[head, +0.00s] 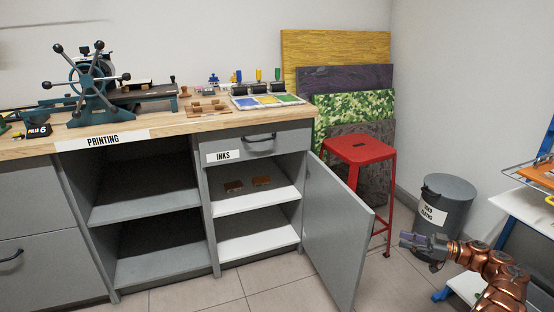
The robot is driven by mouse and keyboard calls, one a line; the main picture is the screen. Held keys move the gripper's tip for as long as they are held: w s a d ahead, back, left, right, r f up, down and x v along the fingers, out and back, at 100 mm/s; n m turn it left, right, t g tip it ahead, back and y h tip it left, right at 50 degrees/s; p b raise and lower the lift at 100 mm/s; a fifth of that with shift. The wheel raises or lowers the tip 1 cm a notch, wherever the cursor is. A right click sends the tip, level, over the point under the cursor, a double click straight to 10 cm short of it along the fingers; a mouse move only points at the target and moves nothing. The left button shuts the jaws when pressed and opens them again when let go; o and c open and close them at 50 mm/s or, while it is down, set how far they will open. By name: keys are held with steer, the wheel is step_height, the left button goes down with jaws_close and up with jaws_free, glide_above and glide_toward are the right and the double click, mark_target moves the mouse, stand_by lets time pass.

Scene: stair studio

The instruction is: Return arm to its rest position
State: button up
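My arm (492,270) reaches in from the bottom right corner in copper-coloured links. My gripper (408,239) is at its left end, pointing left, in front of the grey bin (447,190). It is held in the air, apart from the open cabinet door (345,225) to its left. Its fingers are small and dark in this view, and I cannot tell whether they are open or shut. I see no object clearly held in it.
A red stool (360,151) stands behind the door. A wooden workbench (150,133) with a printing press (92,82) fills the left. A rack with a blue frame (538,155) stands at the right edge. Tiled floor (200,295) is clear in front of the cabinet.

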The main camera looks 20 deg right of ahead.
steer(key=w+d+r+m+t+h+p, duration=0.1)
steer(key=w+r+m+t+h+p, duration=0.15)
steer(key=w+r, duration=0.65)
steer(key=w+r+m+t+h+p, duration=0.1)
steer(key=w+r+t+h+p, duration=0.3)
steer(key=r, duration=1)
steer(key=w+d+r+m+t+h+p, duration=0.1)
steer(key=w+r+t+h+p, duration=0.1)
steer(key=w+r, duration=0.75)
steer(key=w+a+r+m+g+h+p, duration=0.1)
steer(key=a+r+m+h+p, duration=0.3)
steer(key=r, duration=0.6)
steer(key=w+a+r+m+g+h+p, duration=0.1)
steer(key=r+m+h+p, duration=0.25)
steer(key=r+h, duration=0.4)
steer(key=s+a+f+m+g+y+p, duration=0.15)
steer(key=s+a+g+p, duration=0.9)
steer(key=s+a, duration=1.4)
steer(key=s+a+f+n+g+y+p, duration=0.1)
steer(key=s+a+g, duration=0.2)
steer(key=s, duration=0.9)
steer(key=s+a+f+n+g+y+p, duration=0.1)
steer(key=s+a+g+y+p, duration=0.1)
steer(key=s+a, duration=0.6)
steer(key=s+a+n+g+y+p, duration=0.1)
steer(key=s+a+g, duration=0.3)
steer(key=s, duration=1.2)
steer(key=shift+s+a+f, duration=0.25)
steer(key=shift+a+f, duration=0.15)
steer(key=shift+a, duration=0.4)
